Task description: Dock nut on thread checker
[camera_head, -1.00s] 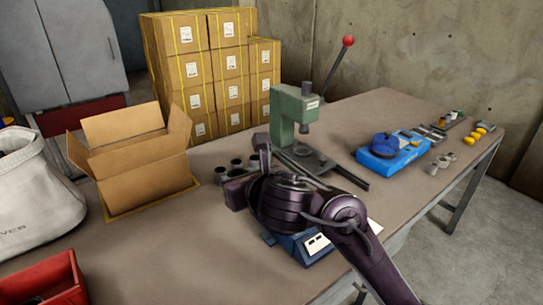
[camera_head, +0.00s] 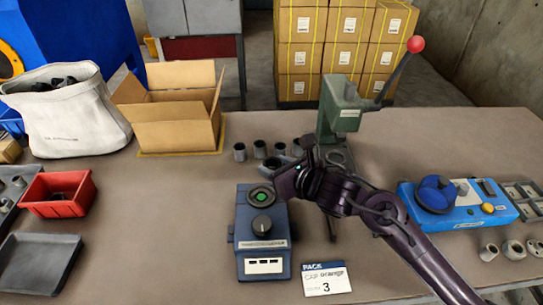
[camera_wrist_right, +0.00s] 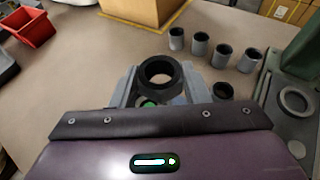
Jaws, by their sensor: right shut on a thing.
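My right gripper (camera_head: 273,168) is shut on a dark ring-shaped nut (camera_wrist_right: 160,71), which sits between the two grey fingertips in the right wrist view with its hole facing up. In the head view the nut is hard to make out beside the fingers. The thread checker seems to be the blue-grey box (camera_head: 241,252) with a green-lit round seat, a black knob and a white label. The gripper is just behind its far edge, apparently above the table. A bit of green (camera_wrist_right: 149,103) shows below the nut in the wrist view. My left gripper is not in view.
Several grey cups (camera_head: 239,152) stand in a row behind the gripper. A green press (camera_head: 338,110) with a red-knobbed lever stands close by. A blue device (camera_head: 465,208) is at right, a card (camera_head: 326,279) in front. A carton (camera_head: 178,130) and red bin (camera_head: 57,193) are left.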

